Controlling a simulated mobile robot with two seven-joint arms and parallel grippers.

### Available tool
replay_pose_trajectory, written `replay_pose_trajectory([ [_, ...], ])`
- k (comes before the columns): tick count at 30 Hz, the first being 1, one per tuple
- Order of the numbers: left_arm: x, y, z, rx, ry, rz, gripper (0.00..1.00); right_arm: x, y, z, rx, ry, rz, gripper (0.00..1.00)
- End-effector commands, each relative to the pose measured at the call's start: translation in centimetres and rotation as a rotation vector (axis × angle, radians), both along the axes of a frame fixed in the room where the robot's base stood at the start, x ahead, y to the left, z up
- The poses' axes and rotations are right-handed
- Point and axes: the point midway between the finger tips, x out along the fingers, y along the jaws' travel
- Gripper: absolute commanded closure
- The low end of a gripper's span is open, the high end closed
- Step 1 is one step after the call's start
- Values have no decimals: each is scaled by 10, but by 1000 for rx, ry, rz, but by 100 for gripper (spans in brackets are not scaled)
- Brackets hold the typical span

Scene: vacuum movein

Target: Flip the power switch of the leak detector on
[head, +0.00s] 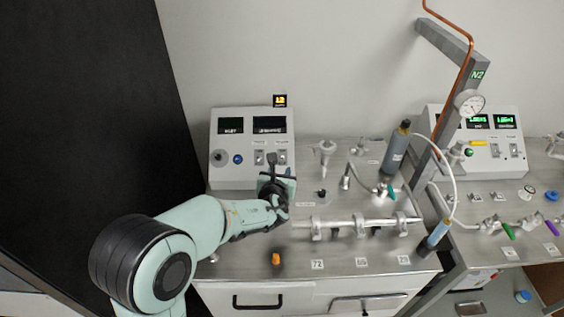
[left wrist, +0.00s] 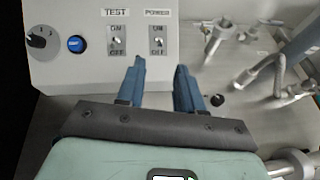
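The leak detector (head: 222,174) is the light grey box at the left of the bench, with two dark displays. In the left wrist view its panel (left wrist: 75,18) shows a switch marked TEST (left wrist: 117,42) and, right of it, a power switch marked POWER (left wrist: 158,42). Each has ON above and OFF below; the lever positions are too small to tell. My left gripper (left wrist: 160,75) is open and empty, its two blue fingers apart. Its tips are just below the POWER switch in that view; contact cannot be told. In the head view the left gripper (head: 273,160) is in front of the panel. My right gripper is not in view.
A black knob (left wrist: 38,39) and blue button (left wrist: 75,44) are left of the switches. Right of the detector stand valves, a metal manifold (head: 345,224) and a grey cylinder (head: 397,150). Another box (head: 505,165) with green displays is further right. A dark panel (head: 80,110) borders the left.

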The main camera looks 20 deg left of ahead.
Motion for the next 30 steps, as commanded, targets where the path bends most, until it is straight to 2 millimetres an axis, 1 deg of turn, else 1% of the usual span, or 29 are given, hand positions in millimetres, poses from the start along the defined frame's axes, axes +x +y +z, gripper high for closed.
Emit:
replay_pose_trajectory([
  [1, 10, 5, -7, 7, 4, 2, 64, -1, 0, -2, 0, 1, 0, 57],
  [6, 41, 16, -19, 5, 2, 3, 64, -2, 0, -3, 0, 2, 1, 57],
  [9, 54, 20, -24, 5, 2, 2, 64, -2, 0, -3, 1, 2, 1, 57],
  [12, 64, 23, -28, 2, 2, 1, 64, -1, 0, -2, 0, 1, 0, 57],
  [17, 71, 25, -31, 1, 0, 1, 64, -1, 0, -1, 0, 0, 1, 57],
  [24, 72, 25, -31, 0, 0, 0, 64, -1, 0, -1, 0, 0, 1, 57],
  [25, 72, 25, -31, 0, 0, 0, 67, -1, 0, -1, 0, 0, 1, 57],
  [26, 72, 25, -31, 0, 0, 0, 77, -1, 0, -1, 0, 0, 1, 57],
  [27, 72, 25, -31, 0, 0, 0, 90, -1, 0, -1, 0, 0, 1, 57],
  [28, 72, 25, -31, 0, 0, 0, 100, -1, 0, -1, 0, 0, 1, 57],
  [30, 72, 25, -31, 0, 0, 0, 100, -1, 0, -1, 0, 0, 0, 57],
])
